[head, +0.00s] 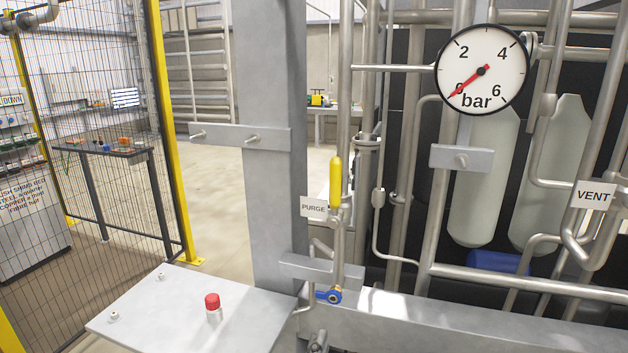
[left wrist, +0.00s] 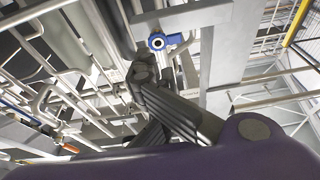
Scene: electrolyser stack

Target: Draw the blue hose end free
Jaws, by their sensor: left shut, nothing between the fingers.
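The blue hose end (head: 329,296) is a small blue ring-shaped piece. It sits at the foot of the thin vertical pipe below the PURGE label (head: 314,208), just under a grey bracket (head: 322,272). In the left wrist view the blue hose end (left wrist: 165,42) shows as a blue ring with a pale middle, beyond the fingers. My left gripper (left wrist: 143,78) has its dark ribbed fingers shut with nothing held, apart from the ring. In the head view it is hard to pick out near the bottom edge. My right gripper is in neither view.
A yellow lever (head: 335,182) stands above the bracket on the same pipe. A grey panel with a red button (head: 212,302) lies to the left. A pressure gauge (head: 482,69), VENT label (head: 593,196) and several pipes crowd the right. A mesh fence (head: 100,120) stands far left.

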